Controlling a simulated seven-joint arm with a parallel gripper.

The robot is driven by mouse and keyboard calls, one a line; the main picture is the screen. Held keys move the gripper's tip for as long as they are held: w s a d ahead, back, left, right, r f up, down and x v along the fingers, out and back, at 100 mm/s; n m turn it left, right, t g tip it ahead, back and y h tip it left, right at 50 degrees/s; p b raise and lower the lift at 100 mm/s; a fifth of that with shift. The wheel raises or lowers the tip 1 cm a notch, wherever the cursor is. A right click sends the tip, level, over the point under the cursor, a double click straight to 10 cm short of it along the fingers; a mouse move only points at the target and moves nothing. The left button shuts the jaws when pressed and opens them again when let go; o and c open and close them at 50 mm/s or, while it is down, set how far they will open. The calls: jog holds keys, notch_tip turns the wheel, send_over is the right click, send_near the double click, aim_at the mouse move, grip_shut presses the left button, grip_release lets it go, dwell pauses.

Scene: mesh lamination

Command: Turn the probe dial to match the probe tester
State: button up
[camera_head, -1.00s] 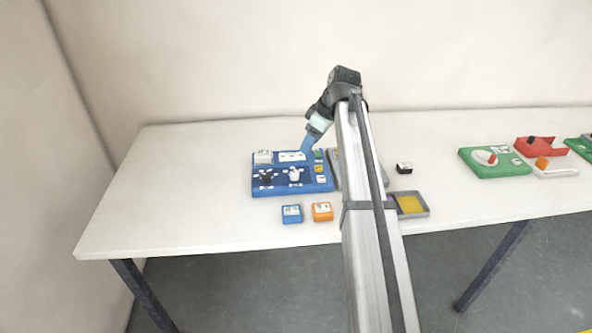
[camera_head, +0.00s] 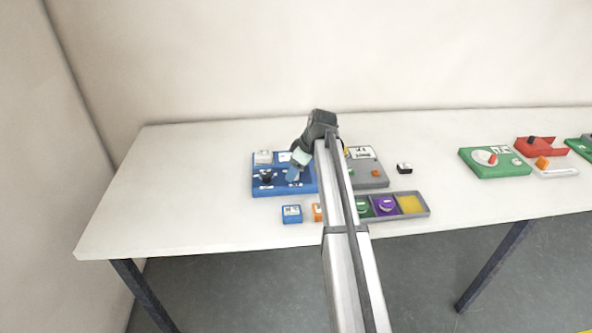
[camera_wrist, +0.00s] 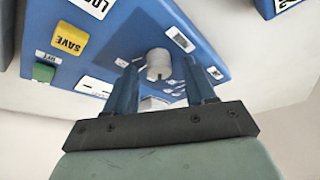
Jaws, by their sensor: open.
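The blue panel (camera_head: 262,190) lies on the table left of centre. It carries a black dial (camera_head: 266,177) and a white dial, which shows in the wrist view (camera_wrist: 159,64). I cannot tell by label which is the probe dial or where the probe tester is. My gripper (camera_head: 293,176) is open over the right part of the panel and hides the white dial in the head view. In the wrist view its two blue fingers (camera_wrist: 159,78) appear on either side of the white dial. I cannot tell whether they touch it.
The panel also has a yellow SAVE button (camera_wrist: 70,38) and a green button (camera_wrist: 43,72). A blue block (camera_head: 291,214) and a partly hidden orange block (camera_head: 317,212) lie in front. A grey device (camera_head: 372,180) and a compartment tray (camera_head: 425,206) stand right.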

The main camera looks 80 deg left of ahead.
jog(key=shift+f, duration=0.15)
grip_shut()
dwell(0.5)
